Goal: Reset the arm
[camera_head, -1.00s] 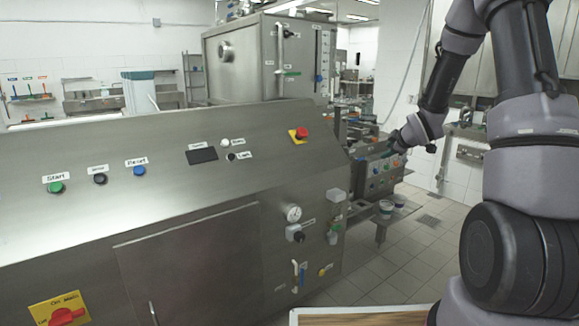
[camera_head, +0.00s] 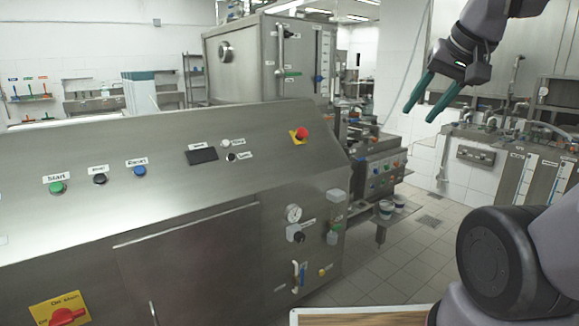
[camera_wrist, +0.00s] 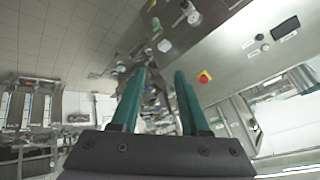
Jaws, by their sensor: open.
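My gripper (camera_head: 432,97) is raised in the air at the upper right of the head view, to the right of the steel machine and above floor level. Its two green fingers are spread apart with nothing between them. In the wrist view the fingers (camera_wrist: 158,85) point away from the camera, also empty, with the machine and the tiled floor beyond. My arm's lower links show at the right edge of the head view.
A large steel control panel (camera_head: 100,225) with buttons and a red emergency stop (camera_head: 299,135) fills the left. Steel units with gauges (camera_head: 540,165) stand at right. Tiled floor (camera_head: 385,270) lies between.

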